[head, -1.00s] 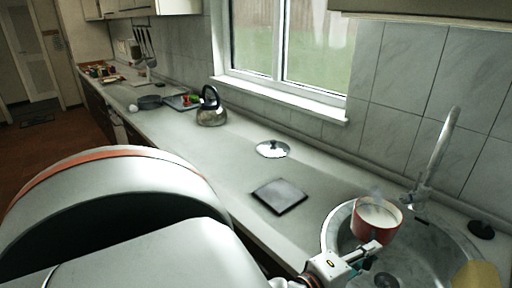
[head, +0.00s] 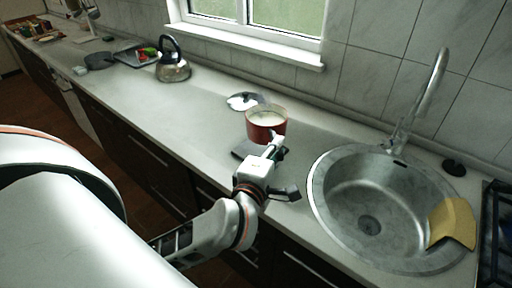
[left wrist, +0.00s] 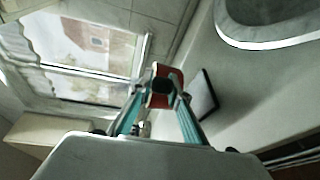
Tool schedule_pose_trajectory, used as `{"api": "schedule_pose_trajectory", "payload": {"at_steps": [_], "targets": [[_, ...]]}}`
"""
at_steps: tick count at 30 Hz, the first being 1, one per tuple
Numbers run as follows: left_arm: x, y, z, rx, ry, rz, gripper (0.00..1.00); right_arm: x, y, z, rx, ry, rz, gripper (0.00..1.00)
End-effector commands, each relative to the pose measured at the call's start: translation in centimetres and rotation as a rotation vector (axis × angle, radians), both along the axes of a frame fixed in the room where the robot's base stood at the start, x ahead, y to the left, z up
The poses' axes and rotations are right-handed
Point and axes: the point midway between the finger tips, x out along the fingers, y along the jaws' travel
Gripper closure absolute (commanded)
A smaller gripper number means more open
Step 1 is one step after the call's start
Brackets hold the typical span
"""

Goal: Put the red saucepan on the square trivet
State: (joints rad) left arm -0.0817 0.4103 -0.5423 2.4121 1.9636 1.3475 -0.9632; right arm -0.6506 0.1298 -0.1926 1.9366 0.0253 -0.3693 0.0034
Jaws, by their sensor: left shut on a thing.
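The red saucepan (head: 266,128) has a pale inside and is over or near the dark square trivet (head: 243,150) in the head view. My left gripper (head: 276,152) is shut on the saucepan, at its near side. In the left wrist view the red saucepan (left wrist: 160,92) shows between the fingers, with its dark handle in the middle. The trivet (left wrist: 203,95) shows to the right of the saucepan there. The saucepan and my gripper hide part of the trivet in the head view. I cannot tell whether the saucepan touches it. My right gripper is not in view.
A glass lid (head: 243,101) lies behind the saucepan. A round steel sink (head: 375,205) with a tall tap (head: 425,100) is to the right, with a yellow cloth (head: 453,222) on its rim. A kettle (head: 172,62) stands farther left. The counter between is clear.

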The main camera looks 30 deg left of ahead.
Motion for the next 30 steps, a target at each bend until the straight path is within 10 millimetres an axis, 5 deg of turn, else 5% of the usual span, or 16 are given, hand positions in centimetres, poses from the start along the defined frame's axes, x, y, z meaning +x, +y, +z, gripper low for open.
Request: {"api": "schedule_pose_trajectory", "payload": {"at_steps": [12, 19, 23, 30], "targets": [[4.0, -0.4, 8.6, 0.005, -0.016, 0.263, 1.0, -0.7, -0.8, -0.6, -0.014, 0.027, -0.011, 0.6], [4.7, -1.6, 11.6, 0.015, -0.016, 0.325, 1.0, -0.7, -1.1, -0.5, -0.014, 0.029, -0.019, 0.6], [4.8, -1.8, 11.4, 0.02, -0.013, 0.334, 1.0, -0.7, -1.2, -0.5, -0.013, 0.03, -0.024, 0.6], [4.8, -1.8, 6.8, 0.026, -0.012, 0.334, 1.0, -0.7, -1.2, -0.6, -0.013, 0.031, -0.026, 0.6]]}}
